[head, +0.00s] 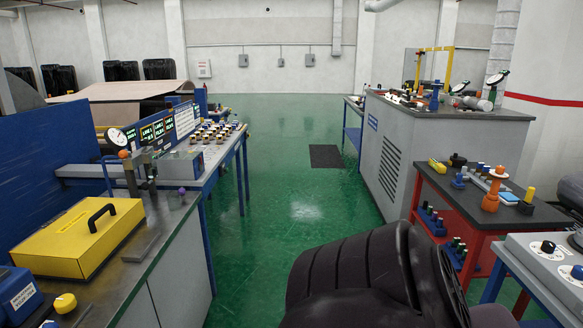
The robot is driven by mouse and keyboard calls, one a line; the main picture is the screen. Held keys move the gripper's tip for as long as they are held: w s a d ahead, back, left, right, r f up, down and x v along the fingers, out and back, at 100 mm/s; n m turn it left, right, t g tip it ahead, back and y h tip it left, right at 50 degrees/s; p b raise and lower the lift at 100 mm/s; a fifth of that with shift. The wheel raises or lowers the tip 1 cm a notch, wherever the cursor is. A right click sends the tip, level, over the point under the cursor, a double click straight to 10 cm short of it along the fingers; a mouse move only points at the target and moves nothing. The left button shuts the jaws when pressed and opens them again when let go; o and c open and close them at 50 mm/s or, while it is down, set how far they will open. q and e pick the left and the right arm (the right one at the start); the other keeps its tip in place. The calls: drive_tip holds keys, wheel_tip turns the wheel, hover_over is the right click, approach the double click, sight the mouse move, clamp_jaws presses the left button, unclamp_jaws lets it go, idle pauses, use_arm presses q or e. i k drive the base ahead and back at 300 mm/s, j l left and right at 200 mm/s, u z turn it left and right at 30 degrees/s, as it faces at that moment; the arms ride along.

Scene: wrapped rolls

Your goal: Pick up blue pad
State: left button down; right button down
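A small flat light-blue piece (508,197), which may be the blue pad, lies on the dark top of the red-framed table at the right. Neither my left gripper nor my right gripper is in view.
The red-framed table (456,200) carries several other small parts. A grey panel (545,262) with knobs stands nearer. A large dark ribbed shape fills the bottom middle. A bench with a yellow case (80,240) stands left. The green floor (290,180) between is mostly clear.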

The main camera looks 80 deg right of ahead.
sight(457, 183)
drive_tip(key=z, duration=3.7)
